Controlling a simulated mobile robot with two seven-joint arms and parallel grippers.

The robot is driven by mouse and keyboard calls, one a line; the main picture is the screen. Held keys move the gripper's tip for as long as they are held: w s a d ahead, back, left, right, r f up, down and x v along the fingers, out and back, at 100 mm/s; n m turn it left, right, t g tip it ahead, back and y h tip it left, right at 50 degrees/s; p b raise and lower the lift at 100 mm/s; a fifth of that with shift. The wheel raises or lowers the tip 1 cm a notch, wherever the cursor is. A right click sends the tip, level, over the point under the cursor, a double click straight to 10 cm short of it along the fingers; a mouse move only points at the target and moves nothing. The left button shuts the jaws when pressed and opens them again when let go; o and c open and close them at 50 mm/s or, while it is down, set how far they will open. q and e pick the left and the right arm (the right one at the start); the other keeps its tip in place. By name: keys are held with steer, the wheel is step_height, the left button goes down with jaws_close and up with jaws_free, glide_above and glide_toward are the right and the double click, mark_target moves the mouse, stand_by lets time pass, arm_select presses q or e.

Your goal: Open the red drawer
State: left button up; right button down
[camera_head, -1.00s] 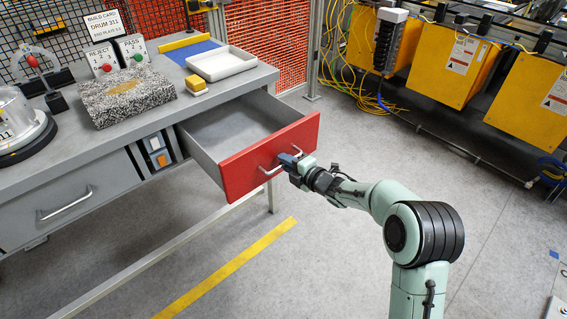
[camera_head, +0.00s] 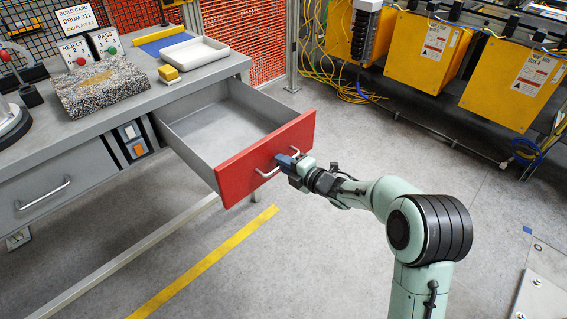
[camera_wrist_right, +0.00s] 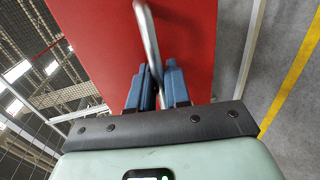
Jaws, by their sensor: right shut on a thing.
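The red drawer (camera_head: 240,172) stands pulled well out of the grey workbench, and its empty grey inside shows in the head view. Its red front also fills the upper middle of the right wrist view (camera_wrist_right: 95,50). A silver bar handle (camera_head: 267,173) is on the front; it runs between the blue fingers in the right wrist view (camera_wrist_right: 146,32). My right gripper (camera_head: 287,160) is shut on this handle, its fingers (camera_wrist_right: 158,88) on either side of the bar. My left gripper is not in view.
The grey bench top (camera_head: 120,115) carries a granite block (camera_head: 103,86), a white tray (camera_head: 195,52) and a yellow block (camera_head: 169,73). A closed grey drawer (camera_head: 70,193) is at the left. Open floor with a yellow stripe (camera_head: 205,262) lies before the bench.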

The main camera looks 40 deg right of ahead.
steer(key=shift+d, duration=0.1)
steer(key=c, duration=1.3)
jaws_free()
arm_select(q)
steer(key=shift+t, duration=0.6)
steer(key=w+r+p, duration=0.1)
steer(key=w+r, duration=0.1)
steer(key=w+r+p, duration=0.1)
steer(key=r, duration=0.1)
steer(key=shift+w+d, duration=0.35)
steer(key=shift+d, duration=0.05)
arm_select(e)
steer(key=v, duration=1.3)
steer(key=shift+s, duration=0.2)
